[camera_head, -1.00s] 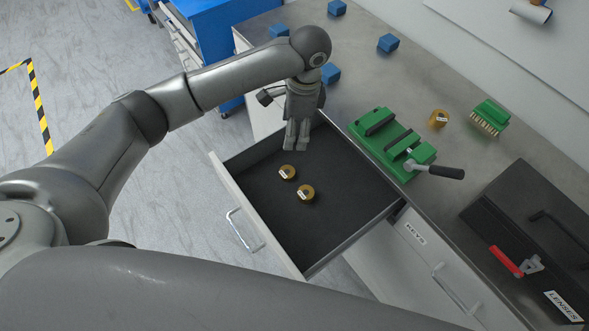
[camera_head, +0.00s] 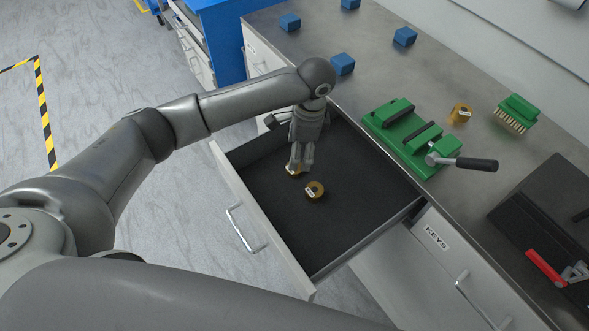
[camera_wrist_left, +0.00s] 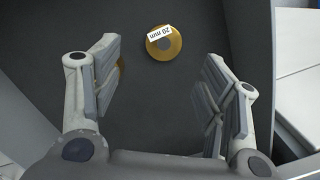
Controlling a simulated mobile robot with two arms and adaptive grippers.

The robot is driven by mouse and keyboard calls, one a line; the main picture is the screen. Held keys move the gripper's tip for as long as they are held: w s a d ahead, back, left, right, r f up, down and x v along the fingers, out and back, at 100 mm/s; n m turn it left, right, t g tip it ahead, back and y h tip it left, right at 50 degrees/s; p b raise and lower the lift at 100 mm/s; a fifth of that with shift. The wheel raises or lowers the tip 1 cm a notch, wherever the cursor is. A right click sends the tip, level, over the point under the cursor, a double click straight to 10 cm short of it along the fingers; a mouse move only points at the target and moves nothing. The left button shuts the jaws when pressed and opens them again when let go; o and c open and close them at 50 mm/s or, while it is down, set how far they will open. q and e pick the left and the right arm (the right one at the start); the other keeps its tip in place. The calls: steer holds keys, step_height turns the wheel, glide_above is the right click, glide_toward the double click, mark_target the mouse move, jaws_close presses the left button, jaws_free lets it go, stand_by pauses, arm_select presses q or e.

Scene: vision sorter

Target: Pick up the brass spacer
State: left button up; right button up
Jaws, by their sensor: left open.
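Two brass spacers lie in the open drawer (camera_head: 365,215). One brass spacer (camera_head: 315,190) is in plain sight there. The other brass spacer (camera_head: 293,173) is mostly hidden by my left gripper (camera_head: 300,168), which points down into the drawer. A third brass spacer (camera_head: 461,113) stands on the bench. In the left wrist view, a spacer marked "20 mm" (camera_wrist_left: 172,46) lies ahead of my open, empty left gripper (camera_wrist_left: 160,65), near the top edge. A brass sliver (camera_wrist_left: 121,63) shows beside the left finger. My right gripper is out of view.
On the bench (camera_head: 445,65) are a green vise (camera_head: 402,135) with a dark handle, a green brush (camera_head: 517,112), several blue blocks (camera_head: 404,37) and a black case (camera_head: 545,215) with a red lever. The drawer walls surround my left gripper. A closed drawer is labelled KEYS (camera_head: 437,237).

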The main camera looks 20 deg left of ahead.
arm_select(q)
steer(key=f, duration=0.5)
steer(key=a+f+p, duration=0.1)
steer(key=f, duration=0.1)
steer(key=shift+a+f, duration=0.1)
steer(key=shift+f, duration=0.1)
steer(key=shift+c, duration=0.3)
steer(key=c, duration=1.2)
